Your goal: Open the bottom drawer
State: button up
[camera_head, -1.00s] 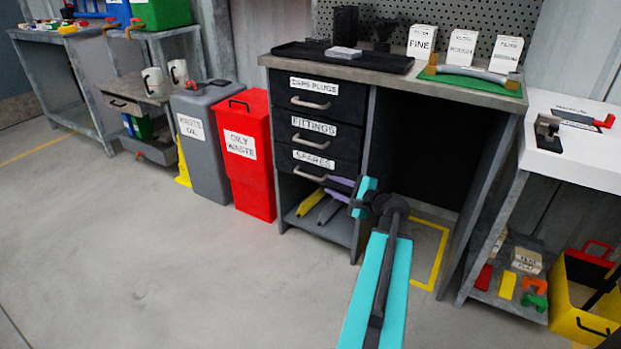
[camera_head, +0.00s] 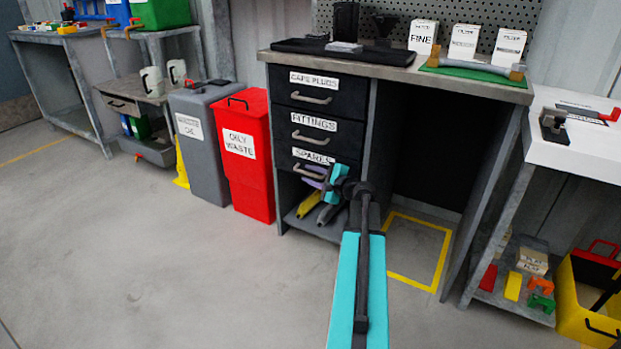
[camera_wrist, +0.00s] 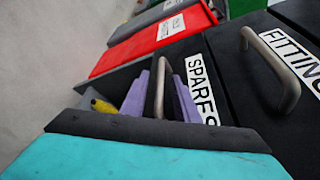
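The bottom drawer (camera_head: 293,158) is black, labelled SPARES, and looks closed under the FITTINGS drawer. Its grey bar handle (camera_head: 307,173) shows below the label. In the wrist view, the handle (camera_wrist: 188,105) stands upright in the picture, close to my fingers. My gripper (camera_head: 316,176), with purple fingers, is at this handle. The two fingers (camera_wrist: 155,95) are apart, and the handle appears to lie between them. Whether either finger touches it cannot be told. My teal wrist covers part of the drawer's right side.
The FITTINGS handle (camera_head: 314,138) is just above. An open shelf (camera_head: 325,232) below holds a yellow and a grey tool. A red OILY WASTE bin (camera_head: 249,175) stands close on the left. The floor in front is clear.

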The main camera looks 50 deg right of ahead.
jog(key=shift+w, duration=0.3)
grip_shut()
dwell(0.3)
